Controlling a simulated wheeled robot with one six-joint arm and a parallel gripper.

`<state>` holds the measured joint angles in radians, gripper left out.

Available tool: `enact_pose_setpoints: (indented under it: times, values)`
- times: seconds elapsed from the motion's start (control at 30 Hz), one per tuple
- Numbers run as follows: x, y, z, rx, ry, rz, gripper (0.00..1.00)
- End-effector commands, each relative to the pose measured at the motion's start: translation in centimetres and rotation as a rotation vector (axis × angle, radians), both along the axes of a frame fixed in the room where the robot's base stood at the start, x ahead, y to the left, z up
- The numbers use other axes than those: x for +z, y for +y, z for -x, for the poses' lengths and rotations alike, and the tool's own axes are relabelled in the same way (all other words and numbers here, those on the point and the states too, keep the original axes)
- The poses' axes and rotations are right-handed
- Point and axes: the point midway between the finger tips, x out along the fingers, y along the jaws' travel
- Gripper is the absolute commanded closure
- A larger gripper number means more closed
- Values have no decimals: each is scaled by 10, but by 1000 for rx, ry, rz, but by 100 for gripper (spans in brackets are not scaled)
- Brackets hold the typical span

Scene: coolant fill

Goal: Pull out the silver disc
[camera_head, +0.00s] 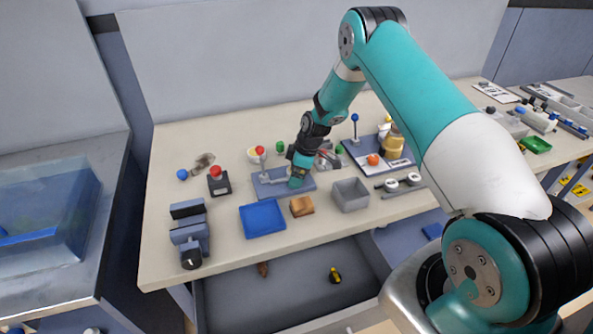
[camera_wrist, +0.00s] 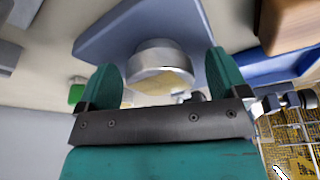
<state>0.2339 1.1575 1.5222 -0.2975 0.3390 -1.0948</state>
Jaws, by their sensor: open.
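The silver disc (camera_wrist: 162,58) shows in the wrist view as a short round metal piece with a yellowish near face. It stands at the blue-grey plate (camera_wrist: 105,32). My gripper (camera_wrist: 166,72) is open, with one teal finger on either side of the disc. A gap shows between the disc and each finger, so I see no contact. In the head view my gripper (camera_head: 297,179) is low over the right part of the blue-grey plate (camera_head: 263,188), and it hides the disc there.
A blue tray (camera_head: 262,219), a wooden block (camera_head: 302,206) and a grey bin (camera_head: 350,203) stand in front of the plate. A red-knobbed lever (camera_head: 260,150) is close left of my gripper. An open drawer (camera_head: 290,285) is below the table edge.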

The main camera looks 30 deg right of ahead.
Motion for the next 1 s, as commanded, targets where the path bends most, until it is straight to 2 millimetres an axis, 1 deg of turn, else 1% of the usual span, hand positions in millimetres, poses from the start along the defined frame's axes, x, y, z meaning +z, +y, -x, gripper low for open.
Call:
enact_pose_setpoints:
  times: [0.03,0.07,0.1,0.17,0.2,0.3,0.33,0.4,1.0]
  values:
    - [0,0,0,0,0,0,8]
    - [0,0,0,0,0,0,10]
    - [0,0,0,0,0,0,19]
    - [0,0,0,0,0,0,33]
    - [0,0,0,0,0,0,42]
    - [0,0,0,0,0,0,63]
    - [0,0,0,0,0,0,40]
    - [1,0,0,0,0,0,52]
    - [7,0,0,0,0,0,53]
